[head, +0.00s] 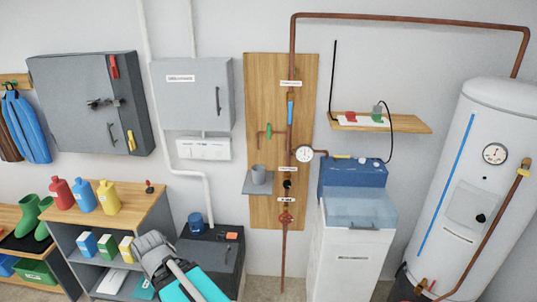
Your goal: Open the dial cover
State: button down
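No part is plainly readable as the dial cover. The white tank (486,130) at the right has a pale square panel (467,203) on its front, with a small dark knob at its right side and a label strip below. A round dial gauge (495,153) sits above that panel. A white cabinet (345,255) left of the tank has a translucent blue lid (360,208), which looks closed. My gripper (148,248), grey on a teal and grey arm, is at the bottom left, far from the tank and cabinet. Its fingers cannot be made out.
A wooden board (258,220) carries copper pipes and valves. A shelf unit (135,212) with coloured bottles and a dark low cabinet (226,242) stand close to my arm. A wall shelf (405,125) juts out above the white cabinet. A copper pipe (490,235) runs in front of the tank.

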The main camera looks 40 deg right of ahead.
aim_at(467, 207)
jog(key=z, duration=3.05)
